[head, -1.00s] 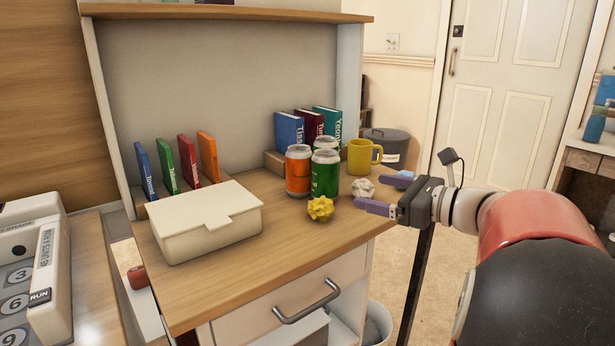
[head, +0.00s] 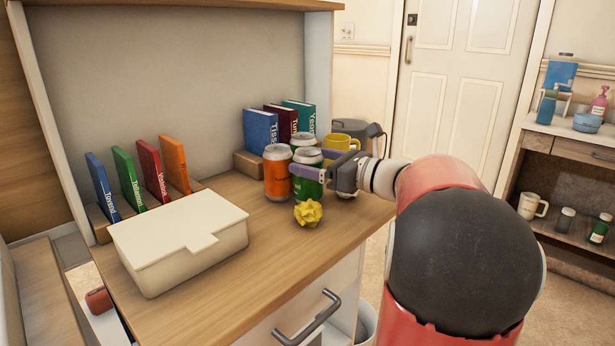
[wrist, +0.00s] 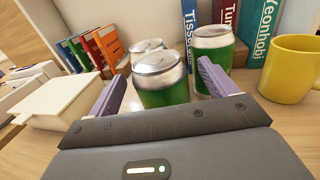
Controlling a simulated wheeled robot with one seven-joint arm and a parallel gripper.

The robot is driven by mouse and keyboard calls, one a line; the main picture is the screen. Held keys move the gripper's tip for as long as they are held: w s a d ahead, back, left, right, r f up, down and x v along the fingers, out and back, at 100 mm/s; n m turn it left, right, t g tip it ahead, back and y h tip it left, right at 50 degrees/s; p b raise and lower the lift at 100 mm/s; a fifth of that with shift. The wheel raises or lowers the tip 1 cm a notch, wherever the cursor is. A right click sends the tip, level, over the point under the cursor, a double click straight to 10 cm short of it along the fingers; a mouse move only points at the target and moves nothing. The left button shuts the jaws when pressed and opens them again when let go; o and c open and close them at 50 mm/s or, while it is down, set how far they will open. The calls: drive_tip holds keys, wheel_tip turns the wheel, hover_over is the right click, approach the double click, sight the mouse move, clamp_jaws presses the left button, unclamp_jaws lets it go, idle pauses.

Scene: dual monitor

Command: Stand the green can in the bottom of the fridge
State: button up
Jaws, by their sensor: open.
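A green can (head: 307,188) with a silver top stands upright on the desk. It also shows in the wrist view (wrist: 163,92), between the two fingers of my gripper (wrist: 160,80). In the head view my gripper (head: 312,166) is open, with one purple finger across the near side of this can; the far finger is mostly hidden. A second green can (head: 304,143) stands behind it, and in the wrist view this can (wrist: 212,48) is beyond the right finger. An orange can (head: 277,175) stands close on the left. No fridge is in view.
A yellow crumpled ball (head: 308,213) lies in front of the cans. A yellow mug (head: 341,141) stands behind my gripper. A cream lidded box (head: 180,250) is at the left, with books (head: 262,130) at the back. The desk's front (head: 265,270) is clear.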

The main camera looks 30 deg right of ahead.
drive_tip(key=shift+w+a, duration=0.4)
drive_tip(key=shift+w, duration=0.2)
drive_tip(key=shift+r, duration=0.1)
drive_tip(key=c, duration=1.4)
